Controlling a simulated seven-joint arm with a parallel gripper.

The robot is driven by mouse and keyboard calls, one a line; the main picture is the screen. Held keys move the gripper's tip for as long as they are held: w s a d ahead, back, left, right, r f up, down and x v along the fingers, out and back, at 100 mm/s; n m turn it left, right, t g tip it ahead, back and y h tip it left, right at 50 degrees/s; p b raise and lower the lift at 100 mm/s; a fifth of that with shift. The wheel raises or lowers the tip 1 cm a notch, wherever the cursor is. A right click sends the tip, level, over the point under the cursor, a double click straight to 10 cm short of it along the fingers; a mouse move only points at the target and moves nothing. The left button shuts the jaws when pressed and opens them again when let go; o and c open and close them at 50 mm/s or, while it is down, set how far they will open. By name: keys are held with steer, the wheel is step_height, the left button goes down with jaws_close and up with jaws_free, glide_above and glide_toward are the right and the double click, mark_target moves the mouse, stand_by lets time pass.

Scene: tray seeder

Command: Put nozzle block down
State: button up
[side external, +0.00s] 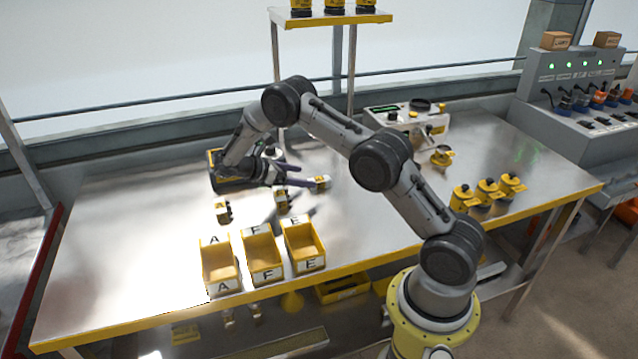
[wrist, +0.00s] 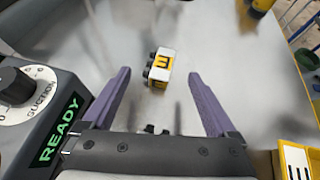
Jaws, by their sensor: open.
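My gripper (side external: 306,175) reaches low over the steel table, its purple fingers apart. A white and yellow nozzle block (side external: 318,183) with dark nozzles stands by the fingertips. In the wrist view this block (wrist: 161,68) shows an E and lies in the gap between the fingertips (wrist: 160,73), with clear space on both sides. A second block (side external: 281,198) stands beside the gripper on its near side. A third block (side external: 222,211) stands further left. Dark nozzle tips (wrist: 155,130) show at the gripper's palm edge, the rest hidden.
Yellow bins marked A (side external: 221,286), F (side external: 266,275) and E (side external: 311,264) stand at the front edge. A grey box with a suction dial and a READY display (wrist: 62,130) is close on the left in the wrist view. Yellow canisters (side external: 487,192) stand at right.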

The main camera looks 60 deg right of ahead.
mark_target(317, 179)
steer(key=shift+x, duration=2.75)
jaws_close()
